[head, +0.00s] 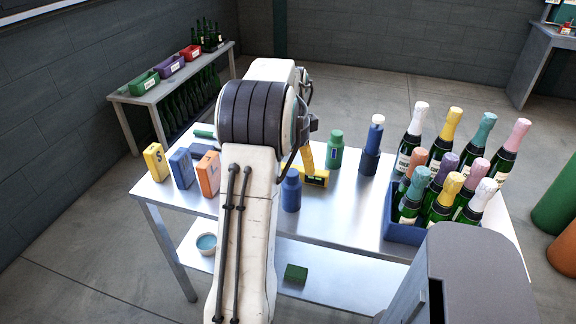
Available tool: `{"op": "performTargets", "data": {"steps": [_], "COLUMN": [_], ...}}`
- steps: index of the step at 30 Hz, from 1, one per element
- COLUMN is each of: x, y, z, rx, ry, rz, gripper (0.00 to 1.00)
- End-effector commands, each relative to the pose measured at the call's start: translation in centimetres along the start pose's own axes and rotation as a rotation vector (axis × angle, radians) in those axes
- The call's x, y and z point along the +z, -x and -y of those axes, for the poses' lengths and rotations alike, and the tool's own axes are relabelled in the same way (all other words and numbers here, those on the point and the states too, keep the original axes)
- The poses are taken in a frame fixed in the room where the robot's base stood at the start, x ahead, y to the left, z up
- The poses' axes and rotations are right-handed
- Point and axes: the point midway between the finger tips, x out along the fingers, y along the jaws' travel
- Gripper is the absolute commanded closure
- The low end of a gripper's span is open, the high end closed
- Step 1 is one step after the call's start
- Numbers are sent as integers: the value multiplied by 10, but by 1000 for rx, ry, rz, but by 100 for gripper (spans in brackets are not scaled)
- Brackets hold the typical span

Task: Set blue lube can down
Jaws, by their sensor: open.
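The blue lube can (290,191) stands upright on the metal table, just right of my arm. My gripper (291,163) is mostly hidden behind my arm. A dark curved part of it shows just above the can's top. The jaws are open. I cannot tell whether a finger still touches the can.
A blue holder with a bottle (371,160) and a blue crate (403,233) of foiled bottles are right. Several boxes, including an orange one (208,174), stand left.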

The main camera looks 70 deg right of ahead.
Motion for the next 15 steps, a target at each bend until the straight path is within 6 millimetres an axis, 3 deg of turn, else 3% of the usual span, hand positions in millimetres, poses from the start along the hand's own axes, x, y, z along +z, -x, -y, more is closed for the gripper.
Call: {"op": "performTargets", "data": {"steps": [7,10,13,15], "x": [0,10,37,67], "y": [8,12,21,31], "z": [0,-2,-11,-23], "rx": [-1,-3,-11,-22], "ry": [2,37,150,282], "rz": [0,2,9,17], "gripper": [18,18,18,18]}}
